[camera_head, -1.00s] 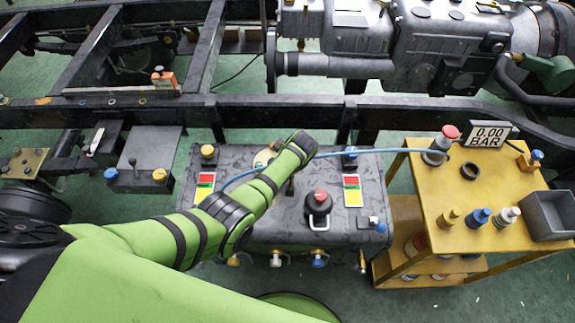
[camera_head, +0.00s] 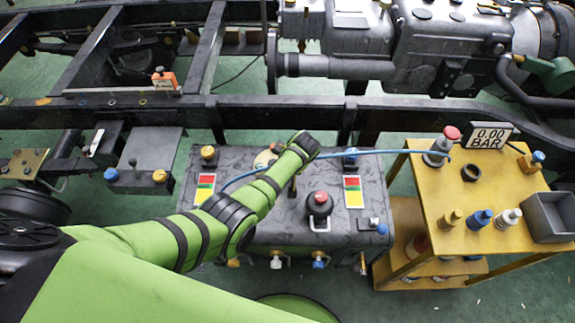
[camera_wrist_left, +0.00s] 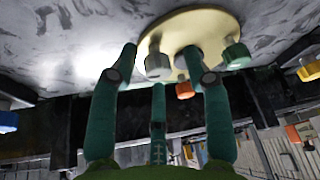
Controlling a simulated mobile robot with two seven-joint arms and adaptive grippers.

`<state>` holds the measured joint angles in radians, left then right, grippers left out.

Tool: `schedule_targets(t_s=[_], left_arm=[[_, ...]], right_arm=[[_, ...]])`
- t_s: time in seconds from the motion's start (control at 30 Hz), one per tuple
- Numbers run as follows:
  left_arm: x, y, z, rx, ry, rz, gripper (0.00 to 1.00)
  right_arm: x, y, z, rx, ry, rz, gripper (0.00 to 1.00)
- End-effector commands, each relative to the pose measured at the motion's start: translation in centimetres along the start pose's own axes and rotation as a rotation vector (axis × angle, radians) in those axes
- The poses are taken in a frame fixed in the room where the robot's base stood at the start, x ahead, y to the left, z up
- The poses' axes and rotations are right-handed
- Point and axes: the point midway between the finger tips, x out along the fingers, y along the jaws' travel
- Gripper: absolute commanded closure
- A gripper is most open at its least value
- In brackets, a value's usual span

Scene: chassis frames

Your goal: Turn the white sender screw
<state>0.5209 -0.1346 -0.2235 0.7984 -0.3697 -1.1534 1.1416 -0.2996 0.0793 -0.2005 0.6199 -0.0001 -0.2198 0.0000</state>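A round brass plate (camera_wrist_left: 205,24) carries several knob-like screws in the left wrist view. One pale screw (camera_wrist_left: 157,66) shows between the fingertips of my left gripper (camera_wrist_left: 160,62). My left gripper's dark green fingers are spread apart, and I see no clear contact with a screw. In the head view the brass plate (camera_head: 264,158) lies on the dark tank, partly behind my left arm. The gripper's fingers are largely hidden there. My right gripper is not in view.
The dark tank (camera_head: 335,237) carries a black-and-red knob (camera_head: 319,205), coloured labels and a blue hose (camera_head: 375,152). A yellow cart (camera_head: 520,190) with fittings, a grey bin (camera_head: 552,216) and a 0.00 BAR display (camera_head: 486,136) stands right. A frame rail (camera_head: 230,112) runs behind.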

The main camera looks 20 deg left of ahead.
Motion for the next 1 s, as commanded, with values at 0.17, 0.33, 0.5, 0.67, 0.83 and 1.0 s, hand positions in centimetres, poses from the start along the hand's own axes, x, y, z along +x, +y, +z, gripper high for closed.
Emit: schedule_targets(t_s=[0.17,0.33,0.5,0.67,0.83,1.0], left_arm=[[-0.5,0.2,0.0,0.0,0.001,0.004,0.52],[-2.0,0.2,0.0,-0.001,0.002,0.005,0.52],[-4.2,0.1,0.0,-0.002,0.001,0.005,0.52],[-6.2,0.0,0.0,-0.001,0.0,0.003,0.52],[-7.3,-0.1,0.0,0.0,-0.001,0.0,0.52],[-7.5,-0.1,0.0,0.0,0.0,0.0,0.52]], right_arm=[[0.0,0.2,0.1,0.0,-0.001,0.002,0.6],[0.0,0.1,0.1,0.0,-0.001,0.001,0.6],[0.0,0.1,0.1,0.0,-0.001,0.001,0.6],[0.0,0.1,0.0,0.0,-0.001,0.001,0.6],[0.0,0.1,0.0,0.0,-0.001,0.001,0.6],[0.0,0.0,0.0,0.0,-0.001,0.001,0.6]])
